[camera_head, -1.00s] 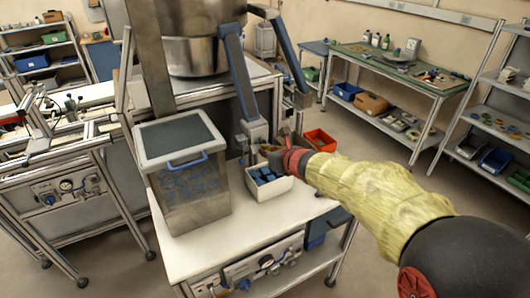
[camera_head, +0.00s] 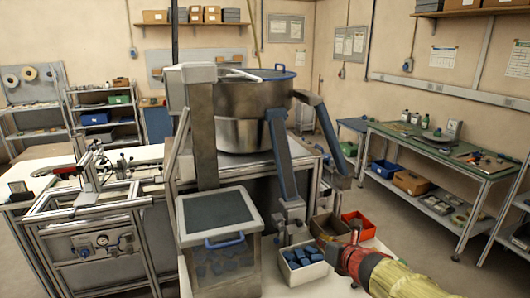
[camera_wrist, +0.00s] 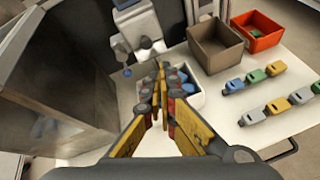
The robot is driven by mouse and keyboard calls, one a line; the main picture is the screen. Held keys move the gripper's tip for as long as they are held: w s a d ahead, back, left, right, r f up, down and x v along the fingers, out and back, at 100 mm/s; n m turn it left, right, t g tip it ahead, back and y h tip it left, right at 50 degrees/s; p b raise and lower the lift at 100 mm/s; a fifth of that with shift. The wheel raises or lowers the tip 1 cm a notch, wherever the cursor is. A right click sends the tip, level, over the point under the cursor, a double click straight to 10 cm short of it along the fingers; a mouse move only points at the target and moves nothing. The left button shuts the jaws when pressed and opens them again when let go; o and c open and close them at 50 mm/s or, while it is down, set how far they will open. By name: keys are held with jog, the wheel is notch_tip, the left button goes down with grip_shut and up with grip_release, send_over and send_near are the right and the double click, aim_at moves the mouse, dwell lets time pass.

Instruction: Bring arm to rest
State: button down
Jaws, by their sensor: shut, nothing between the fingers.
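My arm, in a yellow sleeve, comes in from the lower right of the head view. My gripper (camera_head: 332,246) is beside the white bin at the table's right side. In the wrist view my gripper (camera_wrist: 160,70) has its yellow and dark fingers brought together, with nothing held between them. The white bin (camera_wrist: 190,101) lies below and partly behind the fingers there. It holds blue pieces, seen more clearly in the head view (camera_head: 302,255). The fingertips hide part of the bin in the wrist view.
A brown box (camera_wrist: 214,46) and a red bin (camera_wrist: 262,40) stand beyond the white bin. Several coloured blocks (camera_wrist: 254,77) lie in rows on the white table. A metal hopper with a blue handle (camera_head: 222,262) stands close on the left. A machine chute (camera_head: 290,185) comes down near the bins.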

jog(key=s+d+f+m+h, duration=0.2)
jog(key=d+f+m+h, duration=0.1)
jog(key=d+m, duration=0.4)
jog(key=s+d+m+g+h, duration=0.2)
jog(key=s+m+g, duration=0.1)
jog(key=s+m, duration=0.5)
jog(key=s+d+m+g+h, duration=0.1)
jog(key=s+d+m+g, duration=0.1)
jog(key=s+m, duration=0.6)
jog(key=s+a+r+m+g+y, duration=0.1)
jog(key=s+a+r+m+y, duration=0.2)
jog(key=s+a+m, duration=0.8)
jog(key=s+r, duration=0.2)
jog(key=s, duration=0.1)
jog(key=shift+s+m+y, duration=0.25)
jog(key=shift+m+y, duration=0.05)
jog(key=shift+m, duration=0.1)
jog(key=c, duration=2.6)
grip_release()
